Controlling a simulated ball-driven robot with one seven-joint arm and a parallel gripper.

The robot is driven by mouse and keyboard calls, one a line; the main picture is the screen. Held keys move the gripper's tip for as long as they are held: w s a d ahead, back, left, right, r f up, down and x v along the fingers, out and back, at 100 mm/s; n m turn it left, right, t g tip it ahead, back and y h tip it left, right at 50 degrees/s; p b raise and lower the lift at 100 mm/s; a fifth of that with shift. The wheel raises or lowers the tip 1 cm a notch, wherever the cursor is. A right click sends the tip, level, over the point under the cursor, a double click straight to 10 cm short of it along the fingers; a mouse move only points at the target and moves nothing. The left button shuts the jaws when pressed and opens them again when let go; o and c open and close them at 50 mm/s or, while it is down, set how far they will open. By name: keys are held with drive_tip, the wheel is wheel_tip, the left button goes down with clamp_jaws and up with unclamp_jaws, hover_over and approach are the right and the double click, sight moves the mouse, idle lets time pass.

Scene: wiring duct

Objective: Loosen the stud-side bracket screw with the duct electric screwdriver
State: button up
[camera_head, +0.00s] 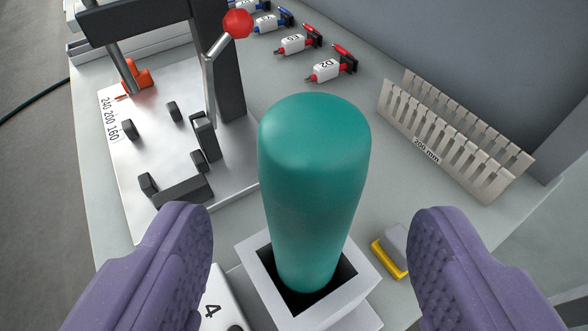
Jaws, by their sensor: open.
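A teal rounded handle (314,180), likely the electric screwdriver, stands upright in a square white holder (262,287) at the lower middle. The lower end of the tool is hidden inside the holder. My gripper (312,262) is open, with its purple padded fingers on either side of the handle and holder. There is a clear gap between each finger and the handle. I see no bracket screw in this view.
A metal plate fixture (225,178) with black blocks and a red-knobbed lever (238,24) stands at the left. Several labelled connectors (326,70) lie at the back. A slotted duct piece (450,140) stands at the right. A yellow-and-grey block (391,252) lies near the right finger.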

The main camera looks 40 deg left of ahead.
drive_tip(key=b+x, duration=0.1)
drive_tip(key=x, duration=0.2)
drive_tip(key=f+b+x, duration=0.1)
drive_tip(key=x, duration=0.2)
drive_tip(key=shift+b, duration=0.4)
drive_tip(key=shift+w+a, duration=0.25)
drive_tip(key=shift+w, duration=0.05)
drive_tip(key=shift+c, duration=0.4)
clamp_jaws()
wheel_tip(320, 180, up, 18)
drive_tip(key=p, duration=0.8)
drive_tip(key=shift+p, duration=0.4)
